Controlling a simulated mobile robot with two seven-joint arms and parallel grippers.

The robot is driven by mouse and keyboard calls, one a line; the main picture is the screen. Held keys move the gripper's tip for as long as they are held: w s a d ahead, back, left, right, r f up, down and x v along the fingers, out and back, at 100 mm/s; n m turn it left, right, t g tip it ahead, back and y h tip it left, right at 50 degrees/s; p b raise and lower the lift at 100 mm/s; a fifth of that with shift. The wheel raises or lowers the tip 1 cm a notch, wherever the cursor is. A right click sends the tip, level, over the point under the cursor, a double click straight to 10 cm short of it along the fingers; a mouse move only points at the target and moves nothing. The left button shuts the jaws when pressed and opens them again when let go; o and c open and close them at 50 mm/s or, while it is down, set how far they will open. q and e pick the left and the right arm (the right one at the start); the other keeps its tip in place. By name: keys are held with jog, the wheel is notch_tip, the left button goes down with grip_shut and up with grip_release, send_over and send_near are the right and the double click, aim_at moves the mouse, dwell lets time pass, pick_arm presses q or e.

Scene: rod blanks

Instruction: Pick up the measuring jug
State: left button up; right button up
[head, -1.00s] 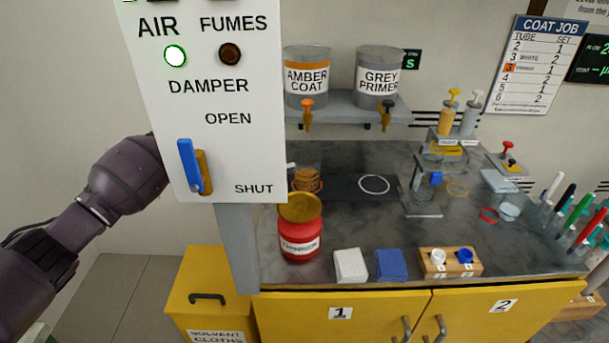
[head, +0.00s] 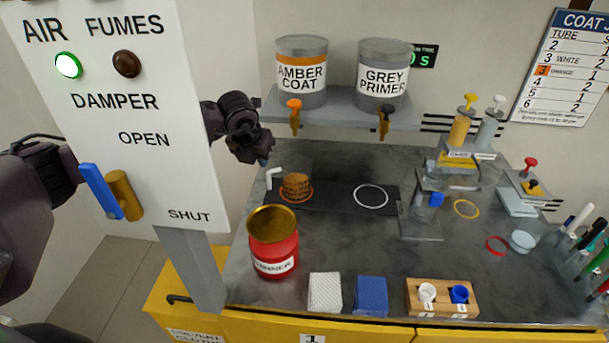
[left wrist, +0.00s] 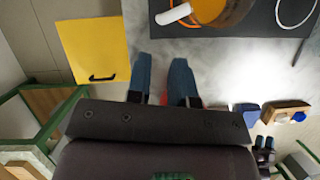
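The measuring jug (head: 297,186) is a clear vessel with amber contents and a white handle on its left. It stands in an orange ring on the dark mat (head: 335,197) at the back left of the bench. In the left wrist view the jug (left wrist: 210,10) is at the top edge, partly cut off, with its white handle (left wrist: 173,13) toward the left. My left gripper (head: 258,152) is behind the damper panel, above and left of the jug, apart from it. In the left wrist view its two fingers (left wrist: 161,62) are spread with nothing between them.
A red thinner can (head: 273,245) stands in front of the jug. The damper panel (head: 170,110) hides part of my left arm. A shelf (head: 345,113) with two coat tins hangs above the bench. A white ring (head: 371,196) marks free mat to the right.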

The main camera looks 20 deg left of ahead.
aim_at(267, 172)
pick_arm(q)
jog(key=shift+w+b+x, duration=0.15)
jog(key=shift+b+x, duration=0.25)
jog(key=shift+x, duration=2.3)
jog(key=shift+w+b+x, duration=0.15)
jog(key=shift+b+x, duration=0.25)
jog(key=shift+x, duration=2.25)
jog(key=shift+r, duration=0.15)
grip_shut()
